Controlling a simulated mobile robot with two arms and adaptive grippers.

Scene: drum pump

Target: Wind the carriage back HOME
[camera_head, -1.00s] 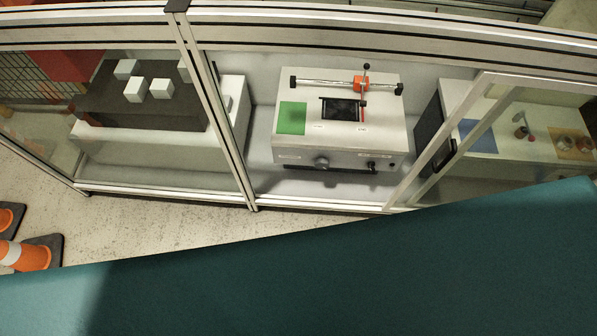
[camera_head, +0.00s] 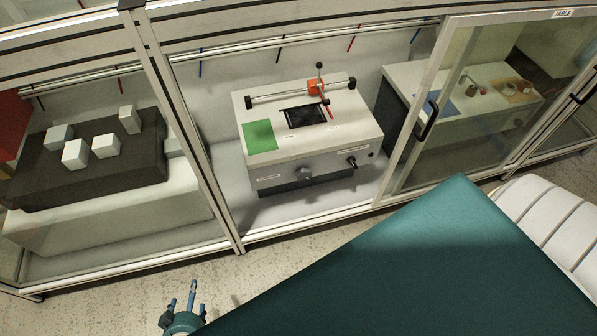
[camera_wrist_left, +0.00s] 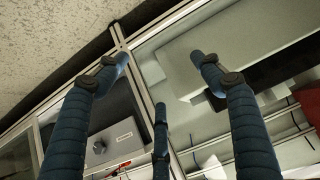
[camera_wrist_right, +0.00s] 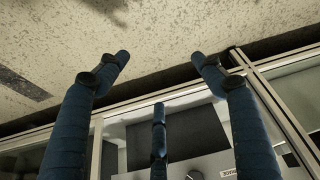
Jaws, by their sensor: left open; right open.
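The pump unit (camera_head: 310,139) is a white box behind the framed enclosure. A rail (camera_head: 275,95) runs along its top, and the orange carriage (camera_head: 316,87) sits right of the rail's middle. A black-knobbed lever (camera_head: 319,67) stands at the carriage. The front has a grey round knob (camera_head: 305,173) and a small black crank (camera_head: 351,161). The left wrist view shows part of the unit (camera_wrist_left: 115,142). My left gripper (camera_wrist_left: 159,75) is open and empty, outside the enclosure. My right gripper (camera_wrist_right: 160,75) is also open and empty, above the floor beside the frame.
A framed glass panel with a black handle (camera_head: 428,120) stands right of the unit. White cubes (camera_head: 105,145) sit on a dark block at left. A side table (camera_head: 480,85) holds small parts at right. An upright post (camera_head: 185,130) stands left of the unit.

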